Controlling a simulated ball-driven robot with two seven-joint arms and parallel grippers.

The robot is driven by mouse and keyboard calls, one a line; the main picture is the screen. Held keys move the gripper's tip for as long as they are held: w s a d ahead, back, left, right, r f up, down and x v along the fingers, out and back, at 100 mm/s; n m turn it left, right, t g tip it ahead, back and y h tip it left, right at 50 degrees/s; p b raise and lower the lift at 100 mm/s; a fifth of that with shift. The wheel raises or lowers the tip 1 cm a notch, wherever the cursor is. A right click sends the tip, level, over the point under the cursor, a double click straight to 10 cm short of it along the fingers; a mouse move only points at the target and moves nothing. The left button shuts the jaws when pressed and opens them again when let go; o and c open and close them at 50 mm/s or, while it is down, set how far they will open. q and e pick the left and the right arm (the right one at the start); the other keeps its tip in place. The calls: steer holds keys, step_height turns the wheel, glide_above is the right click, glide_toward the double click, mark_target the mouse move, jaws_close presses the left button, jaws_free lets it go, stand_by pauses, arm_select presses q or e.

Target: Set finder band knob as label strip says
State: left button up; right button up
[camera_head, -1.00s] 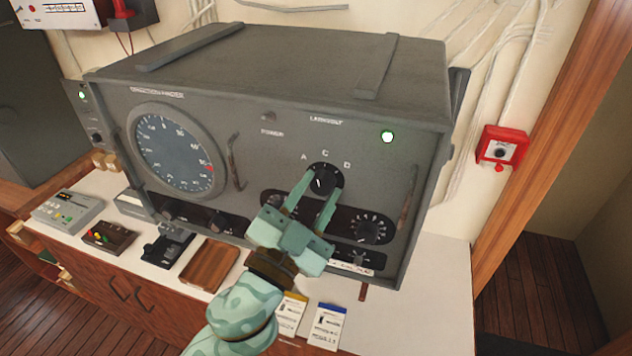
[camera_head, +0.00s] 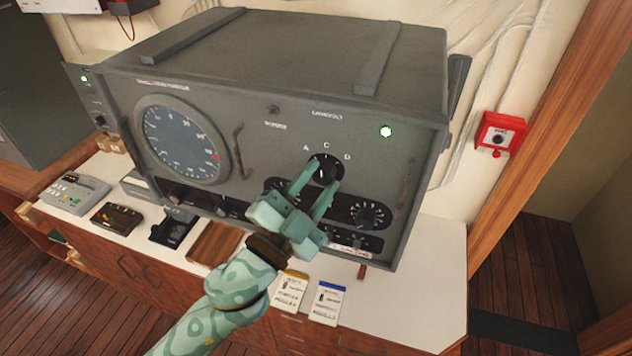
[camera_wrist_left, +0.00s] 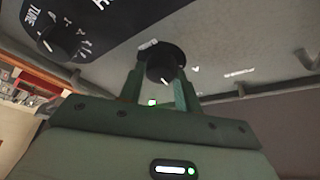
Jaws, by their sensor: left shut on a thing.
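The direction finder (camera_head: 265,125) is a large grey cabinet on a white-topped counter. Its black band knob (camera_head: 327,168) is on the right of the front panel, under the letters A, C and D. My left gripper (camera_head: 324,178) is shut on this knob, one finger on each side. In the left wrist view the knob (camera_wrist_left: 163,66) sits between the fingertips of my left gripper (camera_wrist_left: 160,80). A white line shows on the knob, but I cannot tell which letter it points to. A small pale label strip (camera_head: 353,250) is low on the panel, its writing too small to read.
A scale knob (camera_head: 366,214) is just below right of the band knob. Metal handles (camera_head: 238,152) stand out from the panel. Two cards (camera_head: 326,302), a brown wooden block (camera_head: 214,243) and small devices lie along the counter. A red wall box (camera_head: 500,136) is at right.

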arm_select(q)
steer(key=o, duration=1)
steer(key=shift+c, duration=0.2)
steer(key=b+v, duration=0.5)
steer(key=v, duration=1.1)
steer(key=shift+b, duration=0.4)
steer(key=shift+a, duration=0.1)
